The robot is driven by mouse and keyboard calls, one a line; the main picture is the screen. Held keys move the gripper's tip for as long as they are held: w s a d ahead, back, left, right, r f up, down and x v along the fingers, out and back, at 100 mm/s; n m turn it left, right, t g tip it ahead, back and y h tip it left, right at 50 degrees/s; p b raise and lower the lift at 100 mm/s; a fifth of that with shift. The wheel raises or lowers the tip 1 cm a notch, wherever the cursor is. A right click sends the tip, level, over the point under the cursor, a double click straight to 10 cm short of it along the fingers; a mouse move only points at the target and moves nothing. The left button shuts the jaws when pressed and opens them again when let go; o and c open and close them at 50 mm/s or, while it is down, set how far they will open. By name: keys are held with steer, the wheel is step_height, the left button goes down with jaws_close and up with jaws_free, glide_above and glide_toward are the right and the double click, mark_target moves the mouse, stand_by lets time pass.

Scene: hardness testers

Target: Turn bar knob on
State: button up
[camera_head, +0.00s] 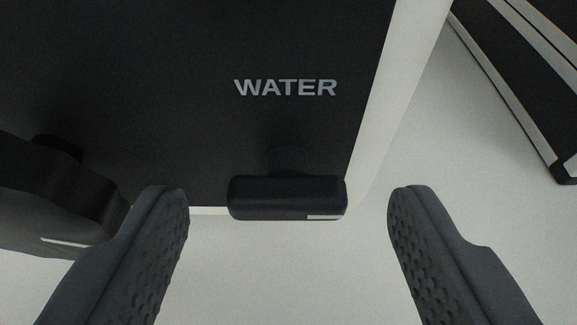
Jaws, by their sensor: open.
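A black bar knob (287,198) sticks out from a dark panel below the white label "WATER". It lies crosswise in the picture, with a small white mark at the right end of its near face. My gripper (288,205) is open, with one textured dark finger on each side of the knob. Gaps show between the knob and both fingers, the left gap being a little smaller. Whether the fingertips reach the knob's depth is hard to tell.
Another black knob (60,195) with a white mark sits at the left, partly behind my left finger. The dark panel (180,90) has a pale frame (400,90) on its right. A dark unit with light trim (530,70) stands at the upper right. Pale floor shows between.

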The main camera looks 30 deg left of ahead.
steer(key=shift+w+a+f, duration=0.1)
steer(key=shift+w+a, duration=0.1)
steer(key=shift+w, duration=0.15)
steer(key=c, duration=1)
